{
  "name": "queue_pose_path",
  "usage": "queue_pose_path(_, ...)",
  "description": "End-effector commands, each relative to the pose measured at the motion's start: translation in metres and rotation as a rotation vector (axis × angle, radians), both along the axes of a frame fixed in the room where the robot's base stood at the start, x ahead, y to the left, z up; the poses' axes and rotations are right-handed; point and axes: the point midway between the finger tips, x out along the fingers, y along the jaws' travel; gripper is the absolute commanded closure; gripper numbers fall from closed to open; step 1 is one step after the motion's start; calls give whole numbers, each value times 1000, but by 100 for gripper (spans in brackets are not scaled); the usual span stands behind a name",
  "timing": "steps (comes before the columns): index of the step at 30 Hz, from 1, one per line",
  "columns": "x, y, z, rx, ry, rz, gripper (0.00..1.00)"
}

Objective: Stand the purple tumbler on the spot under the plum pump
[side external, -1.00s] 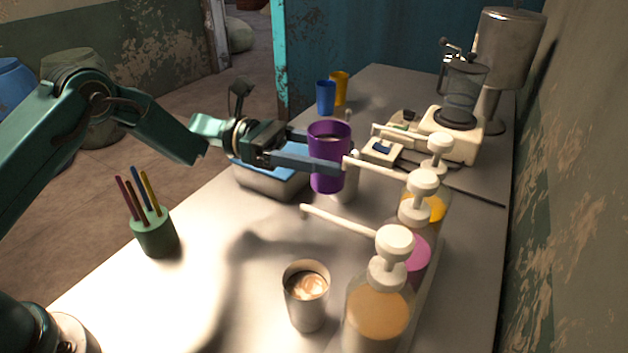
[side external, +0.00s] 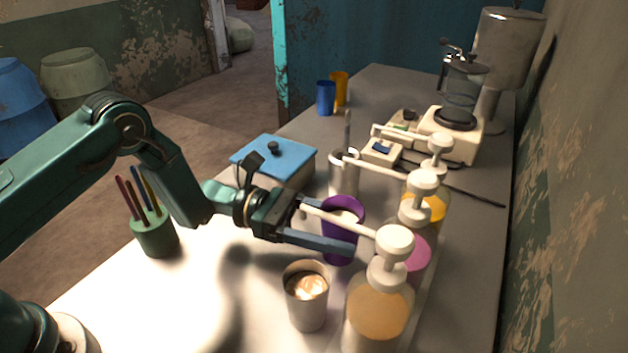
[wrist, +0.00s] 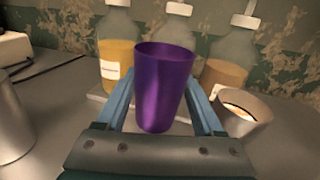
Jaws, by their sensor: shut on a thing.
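My gripper (side external: 335,238) is shut on the purple tumbler (side external: 346,204), with a finger along each side. The tumbler is upright, and its mouth shows milk-coloured contents or a light inside. In the wrist view the tumbler (wrist: 164,90) stands between the fingers, in front of the middle bottle. The plum pump (side external: 418,250) is the middle bottle, with pinkish-purple liquid. Its white spout tip appears above the tumbler in the side view. The spot is hidden, and I cannot tell whether the tumbler's base touches the counter.
An amber pump bottle (side external: 377,312) is nearest and a yellow one (side external: 432,205) is farther back. A metal cup with a frothy drink (side external: 306,297) stands close by. A steel pitcher (side external: 342,178) and blue-lidded box (side external: 273,157) stand behind. A pen holder (side external: 155,236) is left.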

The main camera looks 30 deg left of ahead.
Motion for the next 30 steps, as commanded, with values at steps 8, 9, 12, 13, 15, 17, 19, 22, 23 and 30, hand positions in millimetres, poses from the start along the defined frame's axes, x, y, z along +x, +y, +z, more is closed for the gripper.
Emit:
queue_pose_path(8,0,0,-30,-1,2,0,100)
queue_pose_path(9,0,0,-33,-1,1,0,100)
queue_pose_path(12,0,0,-36,-1,-1,0,100)
queue_pose_path(13,0,0,-36,-1,-1,0,100)
queue_pose_path(15,0,0,-35,-1,-1,0,100)
queue_pose_path(17,0,0,-35,-1,-1,0,100)
queue_pose_path(19,0,0,-35,-1,-1,0,100)
queue_pose_path(22,0,0,-38,-1,1,0,100)
queue_pose_path(23,0,0,-38,0,1,0,19)
queue_pose_path(30,0,0,-38,0,1,0,1)
